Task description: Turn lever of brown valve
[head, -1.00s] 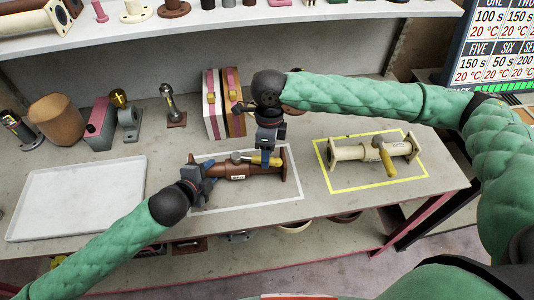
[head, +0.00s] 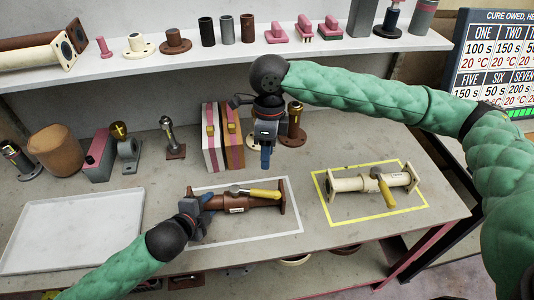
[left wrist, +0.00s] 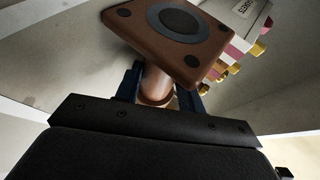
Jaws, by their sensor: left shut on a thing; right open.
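The brown valve (head: 237,206) lies on its side inside the white-outlined rectangle on the table. Its lever with a yellow handle (head: 262,194) points right, roughly along the pipe. My left gripper (head: 201,204) is shut on the brown valve's pipe near its left flange. The left wrist view shows the brown square flange (left wrist: 208,50) and the pipe (left wrist: 157,85) between my fingers; the lever is hidden there. My right gripper (head: 266,160) is open and empty, fingers down, above and behind the lever, apart from it.
A cream valve (head: 348,184) with a yellow lever lies in the yellow outline at right. A white tray (head: 75,215) is at left. Striped boxes (head: 211,140), a brown pot (head: 55,150) and small fittings stand at the back, below a shelf (head: 380,40) of parts.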

